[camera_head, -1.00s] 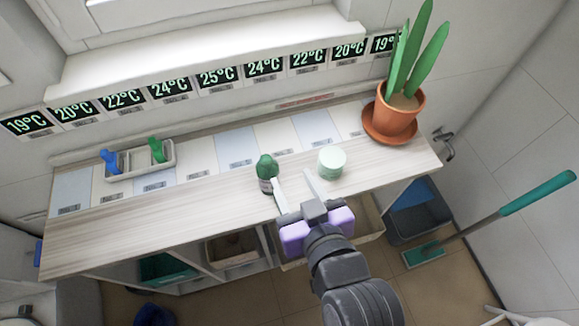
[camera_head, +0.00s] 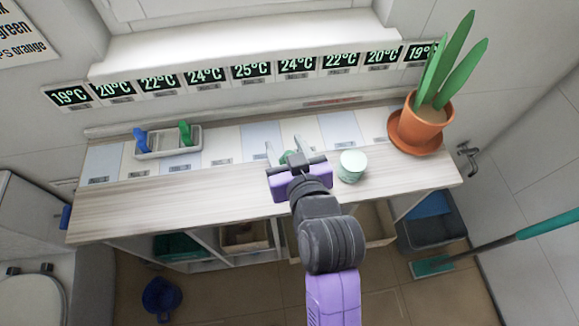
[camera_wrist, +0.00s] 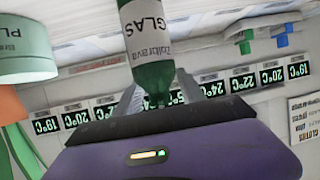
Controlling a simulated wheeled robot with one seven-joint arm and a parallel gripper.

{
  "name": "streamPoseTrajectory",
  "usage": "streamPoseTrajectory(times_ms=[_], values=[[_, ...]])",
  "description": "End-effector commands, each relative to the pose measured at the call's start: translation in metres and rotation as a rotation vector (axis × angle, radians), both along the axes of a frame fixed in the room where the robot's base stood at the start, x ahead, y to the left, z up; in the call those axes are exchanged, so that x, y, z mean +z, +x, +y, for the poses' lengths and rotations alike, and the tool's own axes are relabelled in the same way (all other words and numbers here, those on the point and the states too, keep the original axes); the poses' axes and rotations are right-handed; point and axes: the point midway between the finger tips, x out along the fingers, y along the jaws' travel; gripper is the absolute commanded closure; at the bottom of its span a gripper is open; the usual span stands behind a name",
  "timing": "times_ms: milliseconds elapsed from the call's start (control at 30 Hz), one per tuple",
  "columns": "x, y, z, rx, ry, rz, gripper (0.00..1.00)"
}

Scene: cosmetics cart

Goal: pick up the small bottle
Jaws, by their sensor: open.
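The small bottle (camera_head: 289,157) is green with a white label and stands on the wooden counter. In the head view my gripper hides most of it, and only some green shows. In the wrist view, which looks upside down, the bottle (camera_wrist: 155,50) hangs large at the top centre with its green cap end downward in the picture. My gripper (camera_head: 284,148) is open, with one finger on each side of the bottle. In the wrist view the fingers (camera_wrist: 158,94) flank the cap end. I cannot tell whether either finger touches it.
A pale green jar (camera_head: 351,166) stands close to the right of my gripper; it also shows in the wrist view (camera_wrist: 22,45). A potted plant (camera_head: 421,122) is at the right end. A tray (camera_head: 168,150) with blue and green items is at the left. The counter's left front is clear.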

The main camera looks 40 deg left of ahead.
Motion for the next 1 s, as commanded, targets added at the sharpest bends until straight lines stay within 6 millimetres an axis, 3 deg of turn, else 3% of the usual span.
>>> streamPoseTrajectory(times_ms=[167,400,433,1000], values=[[0.0001,0.0002,0.0001,0.0,0.001,-0.001,0.53],[-0.0005,0.0,-0.0002,0.0,-0.001,0.001,0.98],[-0.0008,0.0,-0.0002,0.0,-0.001,0.001,1.0],[-0.0057,-0.0013,-0.0012,0.001,-0.009,0.008,1.0]])
